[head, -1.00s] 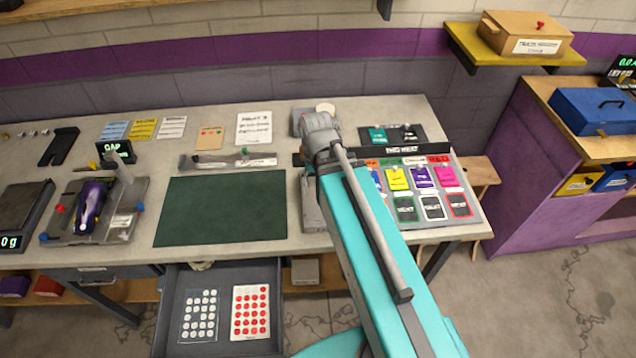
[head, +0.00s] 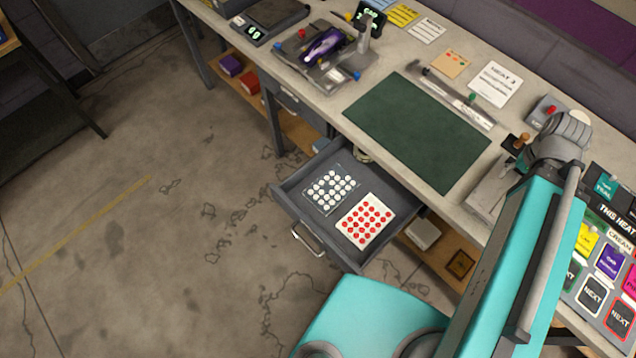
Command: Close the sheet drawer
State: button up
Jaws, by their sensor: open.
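The sheet drawer (head: 290,205) is a dark grey tray pulled out from under the workbench. It is open, with a pale metal handle (head: 308,240) on its front. Inside lie a dark sheet of white dots (head: 331,189) and a white sheet of red dots (head: 366,221), side by side and flat. My teal arm rises at the right of the head view, over the bench. My gripper is not visible; the arm's grey joint and link hide what lies beyond them.
The workbench carries a green mat (head: 415,130), a purple slot car on a stand (head: 325,45), a scale (head: 275,18) and a card board (head: 605,262) at right. A lower shelf (head: 430,262) runs beneath. The floor (head: 140,240) in front of the drawer's left side is clear.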

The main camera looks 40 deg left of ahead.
aim_at(372, 178)
jog(key=u, duration=1.95)
jog(key=k, duration=0.7)
jog(key=u, duration=0.05)
